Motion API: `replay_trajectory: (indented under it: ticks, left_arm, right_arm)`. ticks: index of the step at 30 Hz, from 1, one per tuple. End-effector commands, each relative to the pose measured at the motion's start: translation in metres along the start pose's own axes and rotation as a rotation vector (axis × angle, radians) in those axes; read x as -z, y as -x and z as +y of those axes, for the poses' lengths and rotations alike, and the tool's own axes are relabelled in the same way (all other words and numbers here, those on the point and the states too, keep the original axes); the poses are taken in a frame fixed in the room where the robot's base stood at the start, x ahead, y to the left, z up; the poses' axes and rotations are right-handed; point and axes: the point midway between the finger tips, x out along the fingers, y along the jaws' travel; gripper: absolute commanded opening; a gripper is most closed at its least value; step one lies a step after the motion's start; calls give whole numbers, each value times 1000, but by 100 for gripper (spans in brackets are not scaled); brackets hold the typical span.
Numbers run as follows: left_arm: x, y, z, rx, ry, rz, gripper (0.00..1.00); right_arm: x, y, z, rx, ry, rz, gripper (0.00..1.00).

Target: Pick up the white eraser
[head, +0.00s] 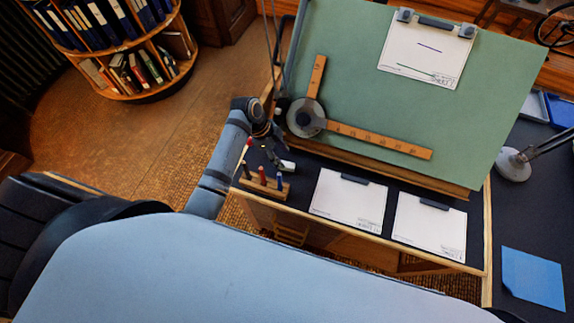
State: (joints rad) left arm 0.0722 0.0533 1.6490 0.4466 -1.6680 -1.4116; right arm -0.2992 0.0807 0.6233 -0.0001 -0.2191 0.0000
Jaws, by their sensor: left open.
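The white eraser (289,166) appears as a small pale block on the dark desk top, just below the drafting board's protractor head. My left gripper (277,161) comes in from the left and points down at the desk, right beside the eraser. Its dark fingers are apart, and I see nothing held in them. The fingers overlap the left side of the eraser, so I cannot tell whether they touch it. My right gripper is not in view.
A wooden pen stand (250,185) with several coloured pens is close in front of the gripper. The tilted green drafting board (400,110) with its wooden rulers (385,139) rises behind. Two white sheets (348,201) lie to the right.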

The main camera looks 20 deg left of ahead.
Motion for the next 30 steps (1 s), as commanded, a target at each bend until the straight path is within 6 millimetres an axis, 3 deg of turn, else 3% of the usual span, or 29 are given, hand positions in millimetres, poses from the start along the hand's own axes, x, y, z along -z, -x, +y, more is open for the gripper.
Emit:
replay_trajectory:
  ticks: [7, 15, 23, 30]
  left_arm:
    - [0, -12, 1, -2, 0, 0, 51]
    - [-3, -54, 1, -2, 0, 0, 51]
    - [-4, -59, 0, 0, 0, -1, 51]
    - [-4, -59, 0, 0, 0, -1, 20]
  right_arm:
    - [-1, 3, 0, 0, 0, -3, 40]
    - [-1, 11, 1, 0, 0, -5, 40]
    - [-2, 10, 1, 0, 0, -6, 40]
    - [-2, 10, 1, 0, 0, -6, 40]
